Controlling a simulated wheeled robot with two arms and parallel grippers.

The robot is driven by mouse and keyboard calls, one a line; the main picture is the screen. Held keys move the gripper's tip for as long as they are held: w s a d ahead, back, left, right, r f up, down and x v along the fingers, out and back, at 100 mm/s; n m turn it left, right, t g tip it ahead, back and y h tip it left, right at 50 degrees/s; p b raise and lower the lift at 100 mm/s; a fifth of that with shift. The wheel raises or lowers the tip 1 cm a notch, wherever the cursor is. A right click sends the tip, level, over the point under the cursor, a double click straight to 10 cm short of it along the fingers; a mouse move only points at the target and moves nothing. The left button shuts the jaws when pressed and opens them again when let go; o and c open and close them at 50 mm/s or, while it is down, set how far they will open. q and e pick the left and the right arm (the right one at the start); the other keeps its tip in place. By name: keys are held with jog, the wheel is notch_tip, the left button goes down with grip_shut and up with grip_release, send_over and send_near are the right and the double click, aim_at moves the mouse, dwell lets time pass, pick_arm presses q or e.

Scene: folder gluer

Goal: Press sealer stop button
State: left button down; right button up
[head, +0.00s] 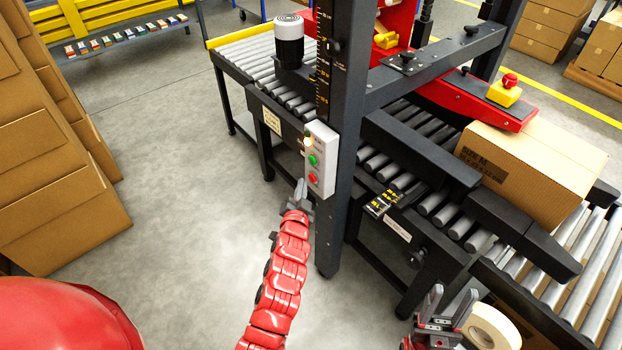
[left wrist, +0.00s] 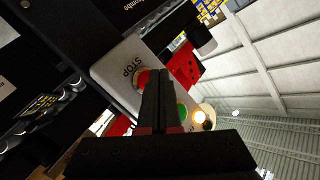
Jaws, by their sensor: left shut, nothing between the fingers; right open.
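A light grey control box (head: 325,150) is fixed to the dark upright post of the sealer. It carries a red stop button (head: 313,179) at the bottom, a green button (head: 313,160) above it and a pale button (head: 308,142) on top. In the left wrist view the red button (left wrist: 143,79) sits beside the word STOP, partly hidden behind my fingers. My left gripper (head: 301,184) is shut and empty, its tips just left of the red button; I cannot tell whether they touch it. My right gripper (head: 449,298) is open and empty at the lower right.
A cardboard box (head: 530,170) sits on the roller conveyor under the sealer's red arm, which bears a yellow-and-red emergency button (head: 507,89). A tape roll (head: 492,327) is near my right gripper. Stacked cartons (head: 45,190) stand at left. The floor between is clear.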

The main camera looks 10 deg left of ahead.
pick_arm(q)
jog(key=s+a+p, duration=0.1)
jog(key=s+a, duration=0.1)
jog(key=s+a+p, duration=0.1)
jog(key=s, duration=0.1)
jog(key=shift+s+a+p, duration=0.35)
dwell(0.8)
